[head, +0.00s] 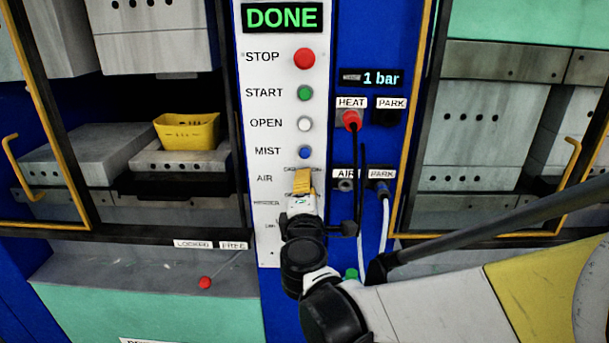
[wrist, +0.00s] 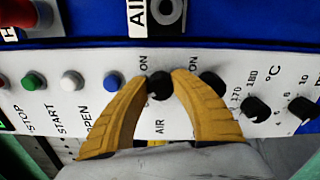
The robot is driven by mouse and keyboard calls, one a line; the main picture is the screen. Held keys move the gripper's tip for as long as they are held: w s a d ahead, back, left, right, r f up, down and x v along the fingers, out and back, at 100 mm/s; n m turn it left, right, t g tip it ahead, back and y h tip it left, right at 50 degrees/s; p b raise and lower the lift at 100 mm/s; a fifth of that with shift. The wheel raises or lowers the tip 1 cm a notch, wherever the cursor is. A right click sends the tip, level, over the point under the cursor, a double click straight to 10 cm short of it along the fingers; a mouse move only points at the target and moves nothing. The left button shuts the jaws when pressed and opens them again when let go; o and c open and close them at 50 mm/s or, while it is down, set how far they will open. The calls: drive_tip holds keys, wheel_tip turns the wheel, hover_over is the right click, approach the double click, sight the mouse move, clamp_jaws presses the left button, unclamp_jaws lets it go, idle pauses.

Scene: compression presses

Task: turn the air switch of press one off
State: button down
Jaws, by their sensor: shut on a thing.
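The air switch (wrist: 158,85) is a small black knob above the label AIR on the white panel (head: 270,125). An ON mark stands beside it in the wrist view. My gripper (head: 303,178) is at the AIR row of the panel in the head view, and its yellow fingers hide the knob there. In the wrist view my gripper (wrist: 159,80) has one fingertip on each side of the knob and is shut on it. Which way the knob points cannot be told.
Another black knob (wrist: 212,83) sits close to the right finger. Black dials (wrist: 256,109) follow further right. The STOP (head: 304,58), START (head: 305,93), OPEN (head: 305,123) and MIST (head: 305,152) buttons are above my gripper. Hoses (head: 384,215) hang at right.

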drive_tip(key=shift+n, duration=0.5)
drive_tip(key=c, duration=1.1)
unclamp_jaws()
drive_tip(key=s, duration=1.2)
drive_tip(key=shift+a, duration=0.2)
